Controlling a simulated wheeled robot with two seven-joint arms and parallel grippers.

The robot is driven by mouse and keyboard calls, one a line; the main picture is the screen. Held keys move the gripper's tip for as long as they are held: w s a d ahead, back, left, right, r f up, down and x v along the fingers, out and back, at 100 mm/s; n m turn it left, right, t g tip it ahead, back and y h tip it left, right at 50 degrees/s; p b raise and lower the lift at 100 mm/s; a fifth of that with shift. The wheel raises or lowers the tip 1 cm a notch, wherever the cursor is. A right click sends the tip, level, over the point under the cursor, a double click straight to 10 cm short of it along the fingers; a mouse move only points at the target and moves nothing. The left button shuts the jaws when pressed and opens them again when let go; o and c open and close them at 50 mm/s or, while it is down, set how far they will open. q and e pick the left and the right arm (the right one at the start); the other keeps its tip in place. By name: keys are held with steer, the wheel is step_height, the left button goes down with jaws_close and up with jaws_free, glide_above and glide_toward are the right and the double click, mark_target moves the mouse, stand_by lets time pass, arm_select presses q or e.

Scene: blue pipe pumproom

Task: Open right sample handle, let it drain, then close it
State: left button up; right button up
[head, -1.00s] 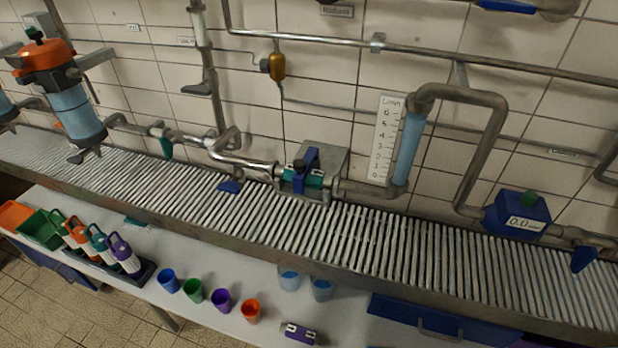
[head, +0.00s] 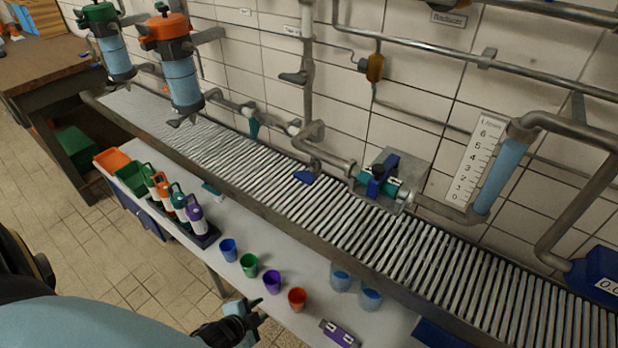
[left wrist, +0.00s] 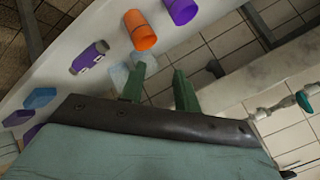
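Several valve handles sit on the pipe along the tiled wall in the head view. They include a teal handle (head: 253,127), a blue handle (head: 303,177) below a pipe bend, and a blue lever on a teal valve (head: 382,185). I cannot tell which is the right sample handle. My left gripper (head: 258,311) is low in front of the table, below the cups and apart from the handles. In the left wrist view its two green fingers (left wrist: 158,84) are spread with nothing between them. My right gripper is not in view.
A grated trough (head: 330,205) runs below the pipes. On the white table (head: 215,252) stand coloured cups, including an orange cup (head: 297,299), clear blue cups (head: 341,277) and several bottles (head: 178,208). A purple device (head: 340,333) lies near the front edge. Tiled floor at left is clear.

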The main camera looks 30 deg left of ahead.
arm_select(q)
steer(key=w+a+r+m+t, duration=0.1)
steer(key=w+r+m+t, duration=0.1)
steer(key=w+r, duration=0.35)
steer(key=w+a+r+m+t, duration=0.1)
steer(key=w+r+m+t, duration=0.2)
steer(key=r, duration=0.6)
steer(key=m+t+h, duration=0.2)
steer(key=m+t, duration=0.1)
steer(key=m, duration=0.2)
glide_toward(302, 180)
steer(key=shift+n, duration=0.3)
steer(key=w, duration=0.7)
steer(key=w+b, duration=0.1)
steer(key=w, duration=0.3)
steer(key=shift+d+f, duration=0.1)
steer(key=shift+d, duration=0.25)
jaws_close()
